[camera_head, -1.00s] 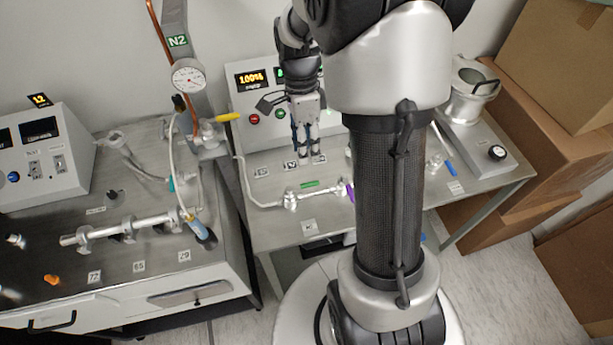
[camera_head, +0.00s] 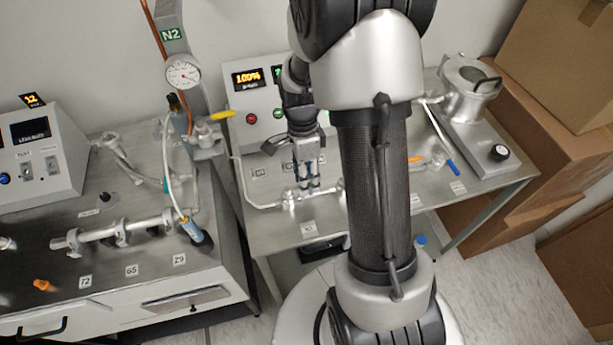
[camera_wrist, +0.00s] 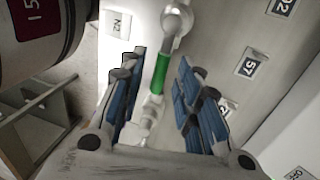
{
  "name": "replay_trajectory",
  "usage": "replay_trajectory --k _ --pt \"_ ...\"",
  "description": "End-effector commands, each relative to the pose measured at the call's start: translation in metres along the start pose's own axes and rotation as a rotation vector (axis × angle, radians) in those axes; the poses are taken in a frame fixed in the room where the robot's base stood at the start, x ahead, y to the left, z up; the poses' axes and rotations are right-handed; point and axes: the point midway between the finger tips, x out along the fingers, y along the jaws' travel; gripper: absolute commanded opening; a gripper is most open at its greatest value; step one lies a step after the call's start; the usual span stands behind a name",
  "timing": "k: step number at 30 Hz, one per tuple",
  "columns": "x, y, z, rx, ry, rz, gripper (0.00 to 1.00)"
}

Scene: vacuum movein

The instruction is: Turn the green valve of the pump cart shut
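The green valve handle (camera_wrist: 160,72) shows in the wrist view as a short green bar on a silver pipe fitting. It lies between the two blue-padded fingers of my gripper (camera_wrist: 161,85), lengthwise between them, with a gap on each side. My gripper is open. In the head view my gripper (camera_head: 308,190) points down at the silver pipe on the pump cart (camera_head: 268,236) and hides the green handle. Part of the silver pipe (camera_head: 290,198) shows beside the fingers.
The cart's control box (camera_head: 247,103) stands behind my gripper. A yellow handle (camera_head: 222,116) is to the left, and orange (camera_head: 417,160) and blue (camera_head: 452,167) handles are to the right. Another bench (camera_head: 60,265) stands left; cardboard boxes (camera_head: 575,60) fill the right.

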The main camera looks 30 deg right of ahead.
Motion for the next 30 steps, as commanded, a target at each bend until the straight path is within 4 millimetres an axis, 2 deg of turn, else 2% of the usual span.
replay_trajectory --k 1,13,30 --pt "-0.0001 -0.0001 0.0000 0.000 0.000 0.000 0.26" --pt "-0.0002 -0.0002 0.0000 0.000 0.000 0.000 0.00" --pt "-0.0004 -0.0003 0.0001 0.001 0.000 0.000 0.00"
